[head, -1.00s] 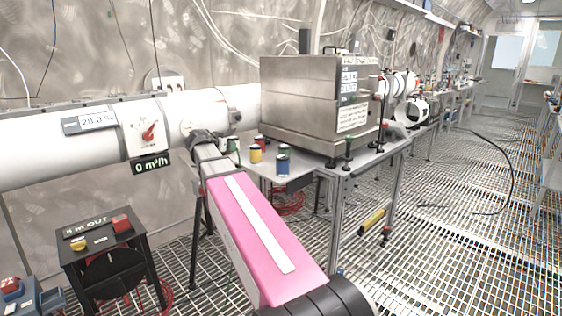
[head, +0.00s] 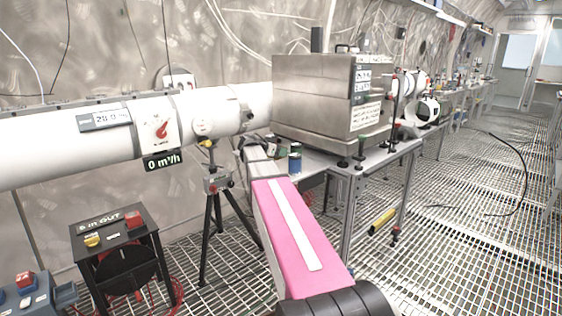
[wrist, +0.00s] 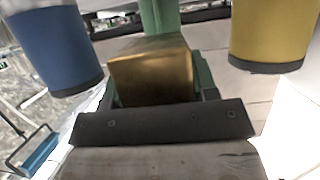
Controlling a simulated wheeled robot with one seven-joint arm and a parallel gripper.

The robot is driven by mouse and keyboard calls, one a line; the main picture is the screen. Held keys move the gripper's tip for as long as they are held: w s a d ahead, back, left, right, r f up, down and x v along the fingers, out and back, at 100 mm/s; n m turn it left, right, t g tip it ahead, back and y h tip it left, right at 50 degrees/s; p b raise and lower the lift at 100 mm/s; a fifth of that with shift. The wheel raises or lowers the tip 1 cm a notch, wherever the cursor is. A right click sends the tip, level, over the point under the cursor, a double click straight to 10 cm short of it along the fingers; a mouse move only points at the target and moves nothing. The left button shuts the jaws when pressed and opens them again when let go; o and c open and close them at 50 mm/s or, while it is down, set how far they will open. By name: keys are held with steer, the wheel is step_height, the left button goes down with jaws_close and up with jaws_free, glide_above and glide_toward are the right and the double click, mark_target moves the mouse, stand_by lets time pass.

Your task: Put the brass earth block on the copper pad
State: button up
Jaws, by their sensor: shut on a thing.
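The brass earth block (wrist: 150,78) is a squared, gold-coloured block, seen close up in the wrist view. My gripper (wrist: 155,88) is shut on it, with the jaws at its two sides. A blue canister (wrist: 62,48) is on the left and a yellow one (wrist: 272,35) on the right, both apart from the block. A green upright thing (wrist: 160,15) stands just behind it. I cannot make out the copper pad in either view.
The bench (head: 375,158) carries a large steel box (head: 315,100) and the blue canister (head: 295,162) near its left end. A tripod (head: 215,200) stands left of my arm under the white pipe (head: 60,132). A black stand (head: 120,240) is further left.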

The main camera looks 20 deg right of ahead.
mark_target(281, 167)
steer(key=shift+x, duration=0.9)
steer(key=shift+s+a+f, duration=0.1)
steer(key=shift+s+f, duration=0.05)
steer(key=shift+f, duration=1.9)
steer(key=o, duration=1)
steer(key=shift+f, duration=0.1)
steer(key=shift+c, duration=0.2)
steer(key=o, duration=0.4)
steer(key=shift+c, duration=0.2)
